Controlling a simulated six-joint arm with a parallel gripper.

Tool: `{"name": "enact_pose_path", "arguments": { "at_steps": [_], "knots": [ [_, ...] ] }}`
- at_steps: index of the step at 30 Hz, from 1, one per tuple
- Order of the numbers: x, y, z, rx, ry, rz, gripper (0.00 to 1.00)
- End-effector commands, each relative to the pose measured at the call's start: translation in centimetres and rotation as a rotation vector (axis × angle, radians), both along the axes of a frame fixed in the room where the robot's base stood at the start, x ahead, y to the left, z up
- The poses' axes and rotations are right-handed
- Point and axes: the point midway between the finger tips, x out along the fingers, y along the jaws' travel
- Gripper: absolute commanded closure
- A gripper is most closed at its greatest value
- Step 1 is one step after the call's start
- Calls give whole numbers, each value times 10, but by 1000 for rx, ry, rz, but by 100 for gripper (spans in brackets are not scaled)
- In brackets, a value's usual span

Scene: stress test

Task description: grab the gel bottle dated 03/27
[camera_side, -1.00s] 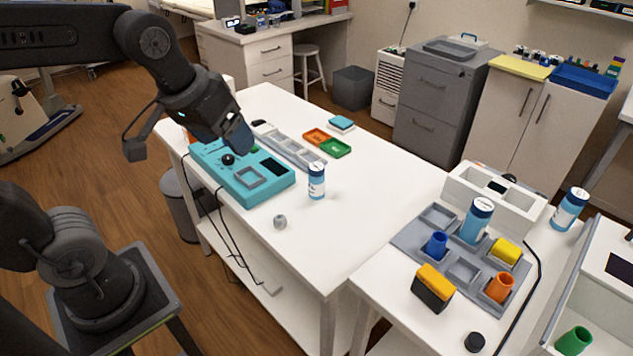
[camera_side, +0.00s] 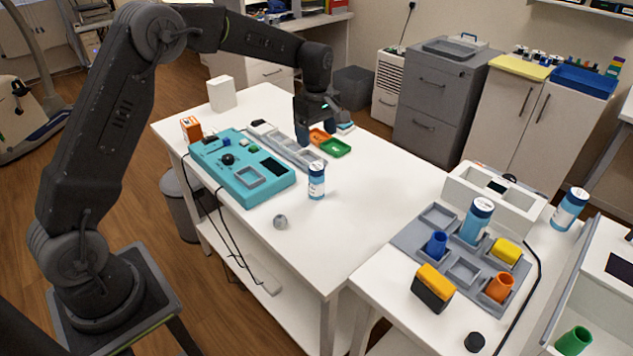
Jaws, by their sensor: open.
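Three blue bottles with white labels show; the print on them is too small to read, so I cannot tell which is dated 03/27. One bottle (camera_side: 316,182) stands upright on the long white table, right of the teal device. A second bottle (camera_side: 477,222) stands in a compartment of the grey tray (camera_side: 411,243) on the right table. A third bottle (camera_side: 569,209) stands at the far right, slightly tilted in the picture. My gripper (camera_side: 320,128) is open above the back part of the long table, over the orange and green trays, behind the first bottle. It holds nothing visible.
The long table's right half (camera_side: 385,195) is clear.

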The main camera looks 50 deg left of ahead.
Motion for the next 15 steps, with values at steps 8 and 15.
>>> {"name": "enact_pose_path", "arguments": {
  "at_steps": [8, 15],
  "knots": [
    [-1, 0, -51, -1, 6, 2, 24],
    [0, 0, -80, 0, 2, 0, 24]
  ]
}}
